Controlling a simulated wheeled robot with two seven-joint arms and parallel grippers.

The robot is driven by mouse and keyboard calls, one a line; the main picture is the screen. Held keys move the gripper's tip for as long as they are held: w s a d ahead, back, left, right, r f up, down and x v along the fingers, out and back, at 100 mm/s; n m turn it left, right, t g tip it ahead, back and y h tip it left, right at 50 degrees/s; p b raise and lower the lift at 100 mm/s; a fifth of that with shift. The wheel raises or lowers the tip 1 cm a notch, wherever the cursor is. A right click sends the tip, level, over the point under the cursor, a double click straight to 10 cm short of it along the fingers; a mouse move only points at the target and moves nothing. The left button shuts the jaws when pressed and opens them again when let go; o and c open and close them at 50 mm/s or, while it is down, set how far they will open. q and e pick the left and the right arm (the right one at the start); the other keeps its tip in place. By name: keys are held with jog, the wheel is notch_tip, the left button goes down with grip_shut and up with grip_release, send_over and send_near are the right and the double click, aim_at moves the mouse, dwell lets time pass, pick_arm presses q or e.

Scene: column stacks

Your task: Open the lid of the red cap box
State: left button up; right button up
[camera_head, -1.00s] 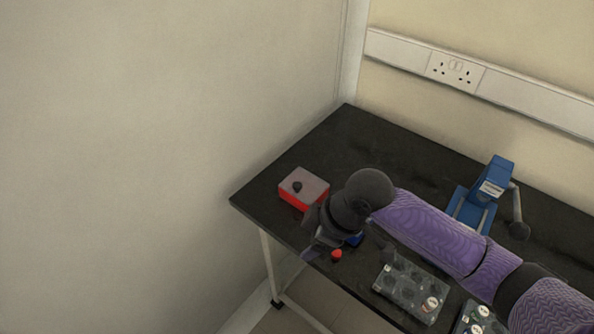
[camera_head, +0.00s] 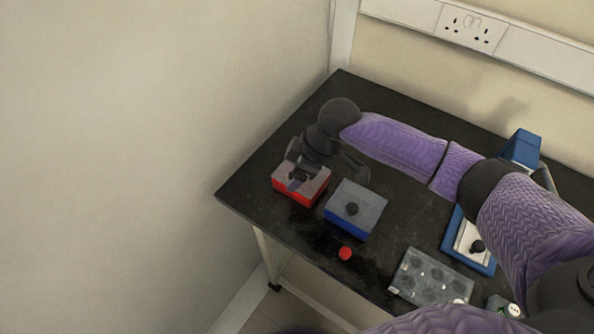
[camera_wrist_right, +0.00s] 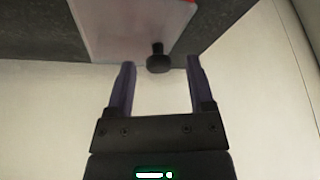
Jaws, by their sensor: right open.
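The red cap box (camera_head: 298,188) stands near the left corner of the black table, with a grey lid and a dark knob on top. In the right wrist view the lid (camera_wrist_right: 120,30) is at the top, and its black knob (camera_wrist_right: 158,60) shows between the fingertips. My right gripper (camera_head: 298,182) is over this lid, and it also shows in the right wrist view (camera_wrist_right: 160,68). Its two fingers are apart, one on each side of the knob, with nothing gripped. Part of the lid is hidden by the gripper in the head view. My left gripper is not in view.
A blue box (camera_head: 355,210) with a grey lid and dark knob stands close to the right of the red box. A small red cap (camera_head: 345,253) lies in front. A grey tray (camera_head: 430,277) and a blue device (camera_head: 468,240) are farther right. A wall is at left.

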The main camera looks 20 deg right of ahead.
grip_shut()
dwell(1.4)
